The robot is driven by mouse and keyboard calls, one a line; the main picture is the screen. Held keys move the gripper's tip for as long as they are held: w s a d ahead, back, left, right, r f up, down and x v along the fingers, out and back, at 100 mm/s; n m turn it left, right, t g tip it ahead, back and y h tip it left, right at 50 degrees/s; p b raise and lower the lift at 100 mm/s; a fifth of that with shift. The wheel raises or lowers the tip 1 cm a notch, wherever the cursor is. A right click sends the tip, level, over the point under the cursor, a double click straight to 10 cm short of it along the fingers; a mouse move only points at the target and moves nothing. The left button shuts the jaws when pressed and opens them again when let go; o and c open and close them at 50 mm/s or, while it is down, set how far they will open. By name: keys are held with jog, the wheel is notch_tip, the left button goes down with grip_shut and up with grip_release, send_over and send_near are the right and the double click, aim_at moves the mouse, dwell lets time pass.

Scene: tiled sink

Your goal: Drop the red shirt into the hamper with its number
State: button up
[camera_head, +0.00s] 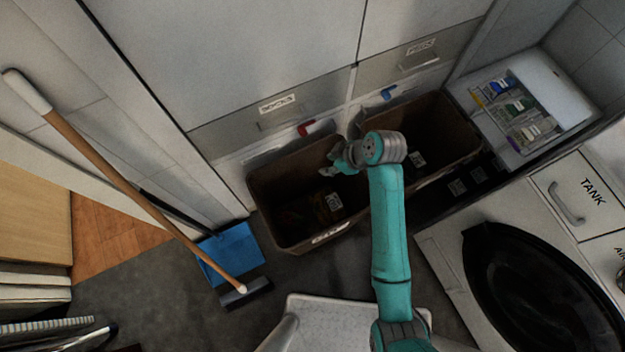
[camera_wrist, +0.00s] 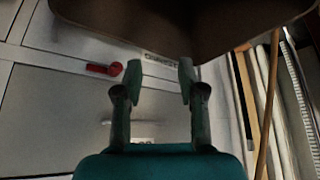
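Two brown hampers stand side by side below the drawers, the left hamper (camera_head: 292,240) and the right hamper (camera_head: 440,110). The left one has a white label (camera_head: 330,232) on its front, too small to read. Dark items and a white tag (camera_head: 334,201) lie inside it. A white tag (camera_head: 417,158) shows in the right one. My gripper (camera_head: 338,160) is over the left hamper's back right part. In the wrist view its fingers (camera_wrist: 160,78) are apart with nothing between them, near a brown hamper wall (camera_wrist: 170,42). I cannot make out a red shirt.
A red handle-like piece (camera_head: 308,127) and a blue one (camera_head: 387,93) sit below the drawers. A broom (camera_head: 130,180) and blue dustpan (camera_head: 232,252) stand at left. A white tray of bottles (camera_head: 545,80) and a machine with a black round door (camera_head: 535,285) are at right.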

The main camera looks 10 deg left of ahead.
jog(key=v, duration=0.9)
jog(key=shift+r, duration=0.25)
jog(key=shift+d, duration=0.15)
